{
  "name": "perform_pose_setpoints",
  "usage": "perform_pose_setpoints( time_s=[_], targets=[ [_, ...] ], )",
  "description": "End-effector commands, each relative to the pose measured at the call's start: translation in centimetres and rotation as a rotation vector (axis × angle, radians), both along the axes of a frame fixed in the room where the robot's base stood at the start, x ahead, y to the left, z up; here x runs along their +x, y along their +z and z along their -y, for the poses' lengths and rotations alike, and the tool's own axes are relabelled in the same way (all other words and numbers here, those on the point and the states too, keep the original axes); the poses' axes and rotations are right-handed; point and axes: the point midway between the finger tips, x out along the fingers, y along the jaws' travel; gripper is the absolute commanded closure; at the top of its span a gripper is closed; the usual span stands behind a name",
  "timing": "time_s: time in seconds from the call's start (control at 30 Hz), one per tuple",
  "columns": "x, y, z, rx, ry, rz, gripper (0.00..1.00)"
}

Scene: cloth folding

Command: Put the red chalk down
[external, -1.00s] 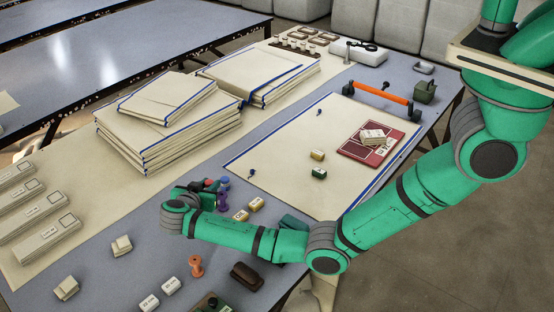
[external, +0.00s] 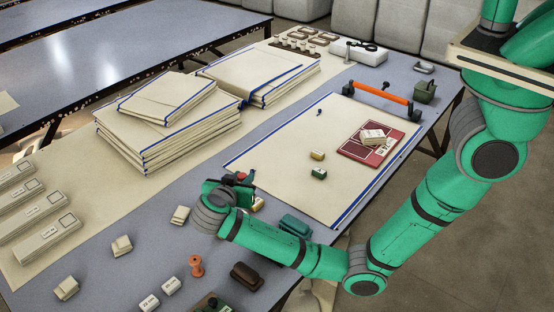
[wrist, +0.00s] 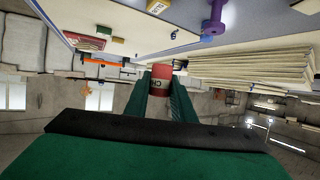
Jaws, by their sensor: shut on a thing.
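In the external view my gripper (external: 236,181) is near the left edge of the blue-edged cream cloth (external: 300,150). A small red bit of the chalk (external: 242,176) shows there beside the fingers. The chalk looks held above the surface; the exact height is hard to tell.
A yellow block (external: 317,155) and a green block (external: 318,173) lie on the cloth. A red booklet (external: 354,150) with a cream block is at its right. Folded cloth stacks (external: 165,130) stand at the left. An orange spool (external: 196,267) is in front. The cloth's middle has free room.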

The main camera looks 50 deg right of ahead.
Motion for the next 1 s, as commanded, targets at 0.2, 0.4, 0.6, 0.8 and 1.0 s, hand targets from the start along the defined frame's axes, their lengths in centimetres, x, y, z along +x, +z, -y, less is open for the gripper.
perform_pose_setpoints(
  time_s=[0.2,0.4,0.6,0.8,1.0],
  targets=[
    [-4.3,-0.1,5.0,0.005,-0.123,-0.005,0.99],
    [-9.5,0.2,10.5,0.003,-0.27,-0.006,0.99],
    [-12.9,0.6,13.5,-0.001,-0.36,-0.002,0.99],
    [-12.0,0.1,14.5,-0.002,-0.383,-0.002,0.99],
    [-7.9,-1.8,15.3,-0.001,-0.384,-0.003,0.99]
  ],
)
